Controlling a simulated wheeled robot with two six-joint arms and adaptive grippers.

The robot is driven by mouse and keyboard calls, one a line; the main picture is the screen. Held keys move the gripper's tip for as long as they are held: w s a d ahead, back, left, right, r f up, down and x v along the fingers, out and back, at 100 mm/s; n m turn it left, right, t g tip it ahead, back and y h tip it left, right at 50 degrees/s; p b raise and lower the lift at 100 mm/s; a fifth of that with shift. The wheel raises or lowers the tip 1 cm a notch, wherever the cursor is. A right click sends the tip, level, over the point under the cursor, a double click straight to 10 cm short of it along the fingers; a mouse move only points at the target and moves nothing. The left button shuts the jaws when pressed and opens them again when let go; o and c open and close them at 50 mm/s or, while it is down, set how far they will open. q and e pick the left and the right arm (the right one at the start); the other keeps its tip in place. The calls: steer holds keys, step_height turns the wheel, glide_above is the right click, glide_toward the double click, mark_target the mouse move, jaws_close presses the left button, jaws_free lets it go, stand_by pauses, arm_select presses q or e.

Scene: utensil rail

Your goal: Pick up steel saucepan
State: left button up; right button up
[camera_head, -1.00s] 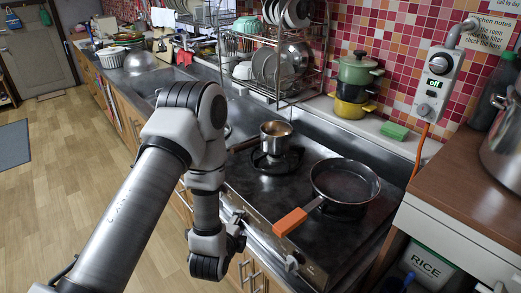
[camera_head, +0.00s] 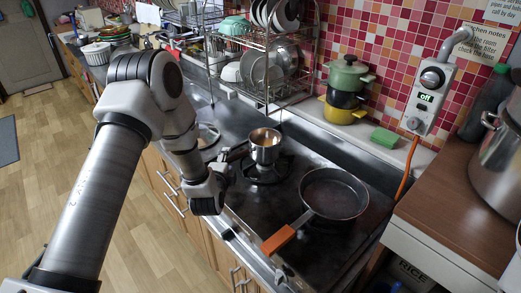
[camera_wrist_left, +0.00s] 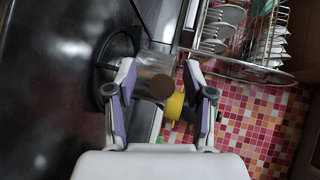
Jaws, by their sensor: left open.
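The steel saucepan (camera_head: 265,151) is a small pot with brown contents, upright on the back-left burner of the stove. My left gripper (camera_head: 238,153) is just left of it, its fingers reaching towards it. In the left wrist view the fingers (camera_wrist_left: 160,74) stand apart. The shiny saucepan (camera_wrist_left: 155,63) lies ahead, between and beyond the fingertips, with a round brown patch facing me. The gripper is open and holds nothing; I cannot tell whether a finger touches the pan. My right gripper is not in view.
A dark frying pan (camera_head: 333,195) with an orange handle (camera_head: 279,240) sits on the front-right burner. A dish rack (camera_head: 265,60) stands behind the saucepan. Stacked coloured pots (camera_head: 346,93) and a green sponge (camera_head: 385,138) lie on the back ledge. The stove top between the pans is clear.

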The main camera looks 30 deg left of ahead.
arm_select(q)
steer(key=shift+s+d+r, duration=0.1)
steer(key=shift+s+r, duration=0.05)
jaws_close()
